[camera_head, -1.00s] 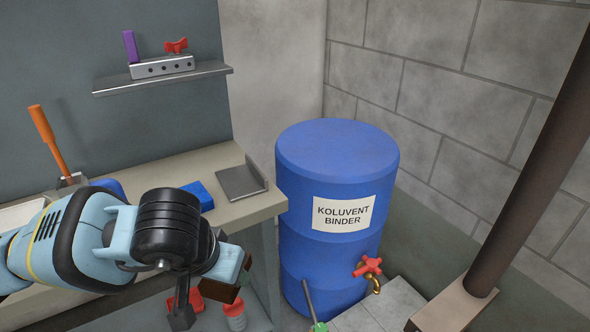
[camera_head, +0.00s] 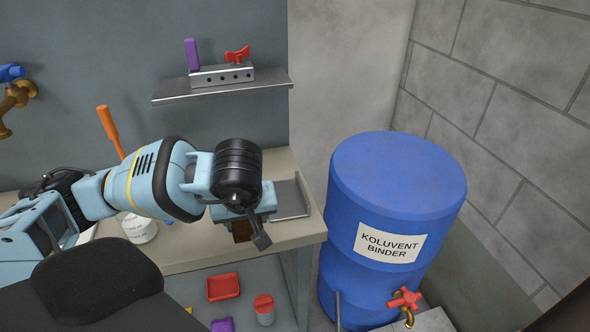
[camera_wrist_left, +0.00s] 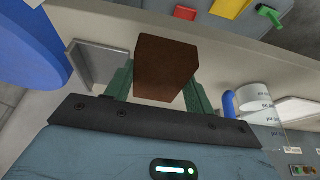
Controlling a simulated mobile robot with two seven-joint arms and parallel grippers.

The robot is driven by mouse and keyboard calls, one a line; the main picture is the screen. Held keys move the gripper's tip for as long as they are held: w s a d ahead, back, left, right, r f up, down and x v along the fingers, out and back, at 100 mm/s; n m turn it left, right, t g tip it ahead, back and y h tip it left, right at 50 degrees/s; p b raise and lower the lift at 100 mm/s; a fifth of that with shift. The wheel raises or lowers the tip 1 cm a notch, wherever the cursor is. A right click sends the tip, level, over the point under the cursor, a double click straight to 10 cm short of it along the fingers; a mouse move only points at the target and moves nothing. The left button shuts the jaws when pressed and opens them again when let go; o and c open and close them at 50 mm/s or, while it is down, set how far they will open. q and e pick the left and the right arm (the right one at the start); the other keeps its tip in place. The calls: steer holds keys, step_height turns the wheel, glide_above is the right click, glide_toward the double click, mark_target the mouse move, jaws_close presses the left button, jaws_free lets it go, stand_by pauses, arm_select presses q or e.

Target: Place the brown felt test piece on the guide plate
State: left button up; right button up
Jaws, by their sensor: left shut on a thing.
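The brown felt test piece (camera_head: 241,231) is a dark brown block between the fingers of my left gripper (camera_head: 243,221). In the left wrist view the brown block (camera_wrist_left: 167,68) sits between the two green fingers, which are shut on it. The guide plate (camera_head: 291,198) is a grey plate with a raised edge at the right end of the bench. My left gripper is just left of and in front of it in the head view, and hides part of it. The guide plate (camera_wrist_left: 97,66) also shows in the wrist view, left of the block. My right gripper is not in view.
A blue drum (camera_head: 395,190) labelled Koluvent Binder stands right of the bench (camera_head: 270,241). A wall shelf (camera_head: 222,89) hangs above. A white container (camera_head: 139,229) and an orange handle (camera_head: 109,126) are at the left. A red tray (camera_head: 223,287) and a red-lidded jar (camera_head: 264,309) sit below.

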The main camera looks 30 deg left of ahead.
arm_select(q)
steer(key=shift+a+r, duration=0.15)
steer(key=shift+a, duration=0.05)
steer(key=shift+w+a, duration=0.2)
steer(key=shift+w, duration=0.1)
glide_above(285, 195)
steer(key=s+a, duration=0.2)
steer(key=s, duration=0.1)
steer(key=shift+p+x, duration=0.3)
steer(key=shift+x, duration=0.45)
steer(key=shift+w+a, duration=0.1)
steer(key=shift+a, duration=0.05)
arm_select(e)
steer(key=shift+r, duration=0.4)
arm_select(q)
steer(key=shift+w, duration=0.1)
steer(key=shift+w, duration=0.25)
step_height(285, 195, down, 4)
steer(key=shift+r, duration=0.25)
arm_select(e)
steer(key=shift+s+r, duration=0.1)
